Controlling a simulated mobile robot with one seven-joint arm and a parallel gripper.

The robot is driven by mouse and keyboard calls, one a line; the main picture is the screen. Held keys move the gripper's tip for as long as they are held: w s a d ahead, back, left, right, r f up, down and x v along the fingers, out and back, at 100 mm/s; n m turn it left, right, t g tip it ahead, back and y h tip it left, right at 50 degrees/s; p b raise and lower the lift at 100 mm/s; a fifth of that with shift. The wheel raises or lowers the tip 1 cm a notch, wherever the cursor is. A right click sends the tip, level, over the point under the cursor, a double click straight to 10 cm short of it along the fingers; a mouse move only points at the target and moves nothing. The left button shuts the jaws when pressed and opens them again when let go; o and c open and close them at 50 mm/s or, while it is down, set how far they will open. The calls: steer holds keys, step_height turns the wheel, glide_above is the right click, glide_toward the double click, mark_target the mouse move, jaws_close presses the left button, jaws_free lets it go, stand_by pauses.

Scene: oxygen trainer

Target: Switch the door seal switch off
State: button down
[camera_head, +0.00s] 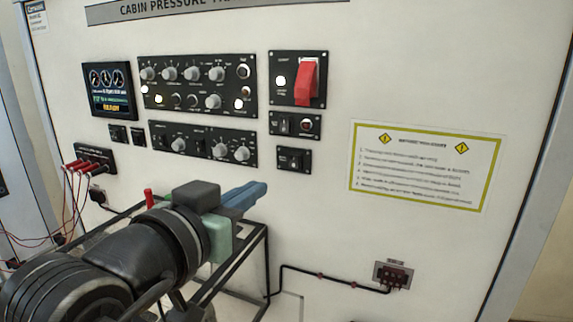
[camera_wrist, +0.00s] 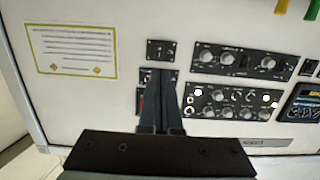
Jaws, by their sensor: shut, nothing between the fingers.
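My gripper (camera_head: 262,187) points toward the white panel wall with its blue fingers together and nothing between them. In the wrist view the closed fingers (camera_wrist: 160,74) overlap the small panels. I cannot read which switch is labelled door seal. A small black switch panel (camera_head: 293,159) is the lowest on the right column; it also shows just beyond the fingertips in the wrist view (camera_wrist: 161,50). Above it is a switch panel with a red light (camera_head: 306,125), partly hidden by the fingers in the wrist view. Higher is a red guarded switch (camera_head: 307,78) beside a lit white lamp.
Two knob panels (camera_head: 197,84) and (camera_head: 203,144) lie left of the switches, with a gauge screen (camera_head: 108,89) further left. A yellow-bordered notice (camera_head: 426,165) is at right. A black tube frame (camera_head: 262,240) stands below my gripper. Red leads (camera_head: 80,165) hang at left.

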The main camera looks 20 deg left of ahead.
mark_target(295, 163)
steer(key=w+p, duration=0.2)
steer(key=w, duration=0.2)
steer(key=w+p, duration=0.2)
steer(key=w, duration=0.1)
steer(key=w+f+p, duration=0.1)
steer(key=w+p, duration=0.1)
steer(key=w, duration=0.2)
steer(key=shift+w+d+f, duration=0.1)
steer(key=shift+w+d, duration=0.15)
steer(key=shift+w, duration=0.1)
steer(key=shift+f, duration=0.1)
steer(key=shift+w+f+b, duration=0.2)
steer(key=shift+f+b, duration=0.2)
steer(key=shift+b, duration=0.65)
steer(key=t+b, duration=0.1)
steer(key=b, duration=0.4)
steer(key=shift+t, duration=0.4)
steer(key=shift+d+b, duration=0.1)
steer(key=shift+b, duration=0.6)
steer(key=shift+r+t, duration=0.3)
steer(key=shift+r, duration=0.1)
steer(key=shift+f, duration=0.1)
